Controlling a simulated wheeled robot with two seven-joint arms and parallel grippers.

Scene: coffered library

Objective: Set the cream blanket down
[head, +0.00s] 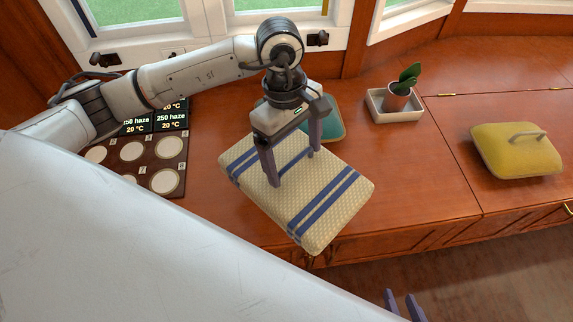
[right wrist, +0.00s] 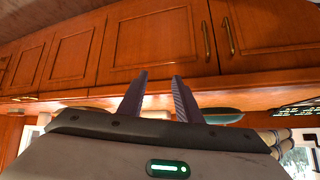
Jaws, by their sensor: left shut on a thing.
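The cream blanket (head: 325,222) is a folded, thick rectangle with blue stripes, in the middle of the head view. My left gripper (head: 292,168) comes down over it from above, with its fingers shut on the blanket. The blanket's near corner overlaps the counter's front edge in the picture. I cannot tell whether its underside touches the counter. My right gripper (head: 404,304) shows only its fingertips at the bottom of the head view. In the right wrist view my right gripper (right wrist: 160,88) is open and empty, facing wooden cabinet doors.
The wooden counter (head: 420,170) has bare room right of the blanket. A teal item (head: 328,122) lies partly hidden behind the blanket. A white tray (head: 382,115) holds a potted plant (head: 399,93). A yellow handled item (head: 515,155) is at right, a dark board with discs (head: 150,150) at left.

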